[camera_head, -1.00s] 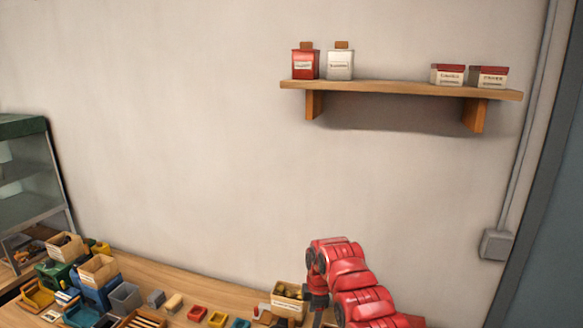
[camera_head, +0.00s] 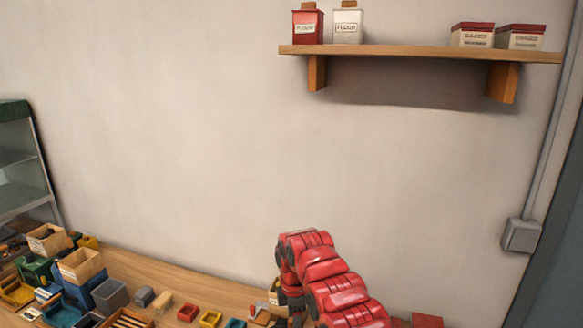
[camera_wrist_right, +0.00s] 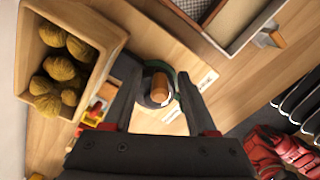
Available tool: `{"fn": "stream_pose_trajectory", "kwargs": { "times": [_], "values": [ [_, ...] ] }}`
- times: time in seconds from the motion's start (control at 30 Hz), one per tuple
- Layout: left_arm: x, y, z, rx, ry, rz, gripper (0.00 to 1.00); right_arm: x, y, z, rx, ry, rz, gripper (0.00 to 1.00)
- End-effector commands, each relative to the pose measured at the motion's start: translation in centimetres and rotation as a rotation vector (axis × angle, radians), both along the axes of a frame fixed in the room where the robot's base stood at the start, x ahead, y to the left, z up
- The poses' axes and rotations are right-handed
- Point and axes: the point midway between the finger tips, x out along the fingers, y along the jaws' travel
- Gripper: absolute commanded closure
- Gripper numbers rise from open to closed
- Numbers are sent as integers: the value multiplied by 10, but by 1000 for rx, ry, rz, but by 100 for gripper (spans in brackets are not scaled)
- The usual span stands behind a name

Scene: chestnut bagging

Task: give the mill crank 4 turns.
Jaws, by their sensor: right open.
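A wooden knob (camera_wrist_right: 159,86), apparently the mill crank's handle, stands up in the right wrist view. A dark round body with a green rim (camera_wrist_right: 178,88) shows beneath it. My right gripper (camera_wrist_right: 158,72) is open, with one finger on each side of the knob and visible gaps to both. The rest of the mill is hidden below the gripper. In the head view my red right arm reaches over the table, and its gripper (camera_head: 293,302) is partly cut off at the bottom edge. My left gripper is not in view.
A wooden box (camera_wrist_right: 108,40) of yellow-brown round pieces stands close to the left finger. A divided tray (camera_wrist_right: 228,45) lies beyond at the upper right. Crates and small coloured bins (camera_head: 188,312) crowd the table's left (camera_head: 150,268). A wall shelf (camera_head: 420,53) holds tins.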

Motion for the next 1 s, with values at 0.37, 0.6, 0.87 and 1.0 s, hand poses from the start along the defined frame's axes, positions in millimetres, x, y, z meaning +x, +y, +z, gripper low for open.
{"fn": "stream_pose_trajectory", "kwargs": {
  "times": [0.37, 0.6, 0.87, 1.0],
  "values": [
    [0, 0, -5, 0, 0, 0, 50, -1, 7, 1, 0, -1, 0, 43],
    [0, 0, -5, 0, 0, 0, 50, -1, 7, 7, 1, -3, -1, 43],
    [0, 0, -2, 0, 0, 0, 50, -1, 7, 36, 1, -3, 0, 43],
    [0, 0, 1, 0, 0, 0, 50, -1, 6, 51, 0, 0, -1, 43]
  ]
}}
